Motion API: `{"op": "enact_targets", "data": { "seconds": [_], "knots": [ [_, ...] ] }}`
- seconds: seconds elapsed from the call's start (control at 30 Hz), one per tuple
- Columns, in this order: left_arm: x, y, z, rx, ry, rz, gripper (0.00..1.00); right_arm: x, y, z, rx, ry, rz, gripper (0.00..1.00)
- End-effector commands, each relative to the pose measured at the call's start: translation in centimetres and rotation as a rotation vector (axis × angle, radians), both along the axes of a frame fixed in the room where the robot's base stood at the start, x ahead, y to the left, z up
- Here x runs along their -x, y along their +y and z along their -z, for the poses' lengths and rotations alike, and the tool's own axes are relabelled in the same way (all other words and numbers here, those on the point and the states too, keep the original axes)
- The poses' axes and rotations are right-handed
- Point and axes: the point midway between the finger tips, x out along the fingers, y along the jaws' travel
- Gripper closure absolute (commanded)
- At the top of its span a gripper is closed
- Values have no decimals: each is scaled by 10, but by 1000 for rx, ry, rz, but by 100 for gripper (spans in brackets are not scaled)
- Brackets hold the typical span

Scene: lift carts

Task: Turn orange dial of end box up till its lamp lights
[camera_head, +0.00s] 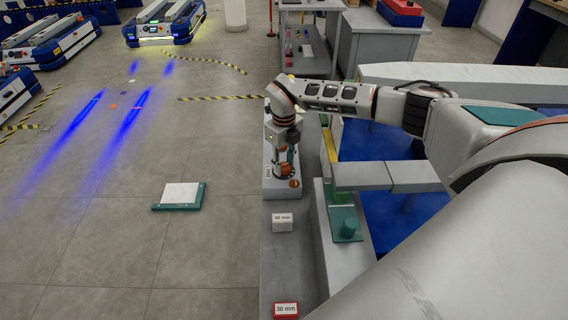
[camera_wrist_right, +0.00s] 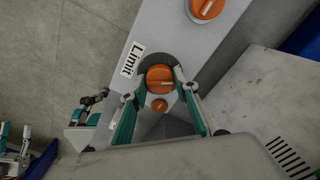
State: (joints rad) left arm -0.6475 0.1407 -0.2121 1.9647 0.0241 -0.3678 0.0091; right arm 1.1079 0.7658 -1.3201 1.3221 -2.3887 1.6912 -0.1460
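The end box (camera_head: 270,185) is a long pale grey box with a "Limit" label; it also shows in the right wrist view (camera_wrist_right: 180,40). Its orange dial (camera_wrist_right: 159,79) sits beside the label on a dark round base, with a pale pointer line across it. In the head view the right gripper (camera_head: 284,165) hangs over the box. I cannot make out a lit lamp.
Another orange dial (camera_wrist_right: 207,8) is higher on the box. A white "50 mm" block (camera_head: 282,222) and a red-and-white "30 mm" block (camera_head: 286,310) stand on the grey surface nearer me. A green fixture (camera_head: 347,225) is to the right. Open floor (camera_head: 110,230) lies left.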

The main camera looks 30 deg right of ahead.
Motion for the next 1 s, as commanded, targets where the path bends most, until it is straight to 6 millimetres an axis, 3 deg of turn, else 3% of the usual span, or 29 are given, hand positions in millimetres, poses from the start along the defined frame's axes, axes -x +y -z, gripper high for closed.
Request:
{"op": "enact_targets", "data": {
  "seconds": [0.4, 1.0],
  "knots": [
    [0, 0, -4, 0, 1, -1, 53, 0, 0, -1, 0, 1, 44, 92],
    [-1, 0, -30, 0, -2, -1, 53, 1, 1, -1, 0, 3, 417, 92]
  ]
}}
